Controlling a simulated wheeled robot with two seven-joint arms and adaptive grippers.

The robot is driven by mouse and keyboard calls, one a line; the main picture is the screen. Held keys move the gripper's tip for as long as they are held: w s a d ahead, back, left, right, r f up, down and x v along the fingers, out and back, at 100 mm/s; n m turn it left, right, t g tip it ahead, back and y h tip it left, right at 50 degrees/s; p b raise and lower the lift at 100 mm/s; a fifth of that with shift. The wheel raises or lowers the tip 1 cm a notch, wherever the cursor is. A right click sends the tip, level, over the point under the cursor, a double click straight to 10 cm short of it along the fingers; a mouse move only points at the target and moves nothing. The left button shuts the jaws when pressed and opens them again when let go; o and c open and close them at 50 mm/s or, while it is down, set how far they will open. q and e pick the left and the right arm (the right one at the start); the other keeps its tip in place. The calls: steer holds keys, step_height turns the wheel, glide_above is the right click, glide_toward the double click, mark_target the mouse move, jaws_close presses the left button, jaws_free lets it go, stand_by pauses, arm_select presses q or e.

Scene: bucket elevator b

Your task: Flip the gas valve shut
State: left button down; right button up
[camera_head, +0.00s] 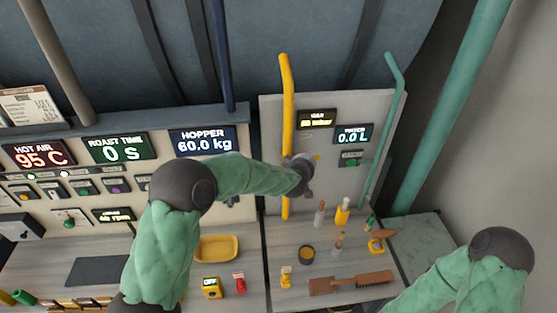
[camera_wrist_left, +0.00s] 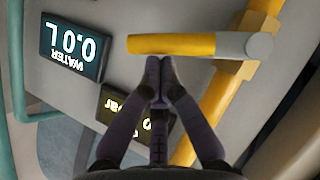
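The gas valve's yellow lever (camera_wrist_left: 175,44) has a grey end at its pivot on the yellow gas pipe (camera_wrist_left: 228,95). In the left wrist view the lever lies across the pipe, pointing left. My left gripper (camera_wrist_left: 158,66) is shut, with its fingertips together right at the lever's edge; I cannot tell whether they touch it. Nothing shows between the fingers. In the head view the yellow pipe (camera_head: 287,100) runs up the grey panel, and my left gripper (camera_head: 306,172) hides most of the valve. My right arm shows at the lower right, its gripper out of view.
A gas display (camera_head: 317,119) and a water display (camera_head: 353,134) reading 0.0 L sit beside the pipe. A teal pipe (camera_head: 383,140) runs at the panel's right. Below, the counter holds a brush (camera_head: 350,283), a dark round cup (camera_head: 306,254) and several small tools.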

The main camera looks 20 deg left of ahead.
arm_select(q)
steer(key=shift+w+d+f+b, duration=0.1)
steer(key=shift+d+f+b, duration=0.25)
steer(key=shift+f, duration=0.15)
steer(key=shift+w+d+f+b, duration=0.1)
steer(key=shift+d+f+b, duration=0.15)
steer(key=shift+f+b, duration=0.15)
arm_select(e)
steer(key=shift+f, duration=0.9)
arm_select(q)
steer(key=shift+f, duration=0.15)
